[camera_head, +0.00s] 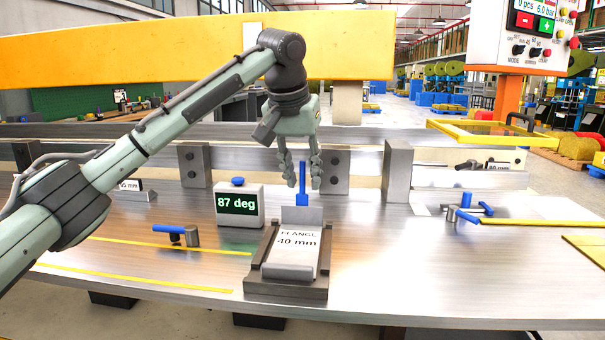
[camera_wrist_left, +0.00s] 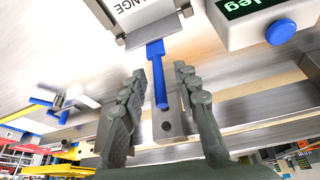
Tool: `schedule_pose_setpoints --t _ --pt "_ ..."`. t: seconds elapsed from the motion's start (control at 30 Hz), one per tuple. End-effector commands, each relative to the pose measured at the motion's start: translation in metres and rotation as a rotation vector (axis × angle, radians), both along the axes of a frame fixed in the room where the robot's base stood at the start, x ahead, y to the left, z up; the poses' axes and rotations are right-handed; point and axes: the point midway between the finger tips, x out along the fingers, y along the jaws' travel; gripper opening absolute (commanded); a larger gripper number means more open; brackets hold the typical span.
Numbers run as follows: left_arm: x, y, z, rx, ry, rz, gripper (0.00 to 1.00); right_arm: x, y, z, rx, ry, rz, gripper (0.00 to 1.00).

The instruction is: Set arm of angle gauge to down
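The angle gauge's display box (camera_head: 239,204) reads 87 deg and has a blue knob on top; part of it shows in the left wrist view (camera_wrist_left: 238,22). A blue arm (camera_head: 302,186) stands upright at the back of the flange block (camera_head: 286,290), which is labelled "FLANGE 40 mm". My left gripper (camera_head: 303,172) points down over the blue arm with its fingers apart. In the left wrist view the blue arm (camera_wrist_left: 158,75) reaches between the open fingers (camera_wrist_left: 160,72), with visible gaps on both sides. My right gripper is not in view.
A blue-handled clamp (camera_head: 178,234) lies left of the block. Another blue-handled fixture (camera_head: 465,208) stands to the right. Grey posts (camera_head: 397,170) and a metal rail run behind the gripper. The table's front right (camera_head: 430,290) is clear.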

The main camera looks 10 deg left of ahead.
Motion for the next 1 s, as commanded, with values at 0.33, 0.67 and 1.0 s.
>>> schedule_pose_setpoints --t 0.33,0.67,1.0 --pt "0.000 0.000 0.000 0.000 0.001 0.000 0.00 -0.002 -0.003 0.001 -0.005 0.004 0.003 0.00" --pt "0.000 0.000 0.000 0.001 0.001 0.001 0.00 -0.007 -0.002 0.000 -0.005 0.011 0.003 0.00" --pt "0.013 0.000 -0.001 -0.002 0.109 0.005 0.00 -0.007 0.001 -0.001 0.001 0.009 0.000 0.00"
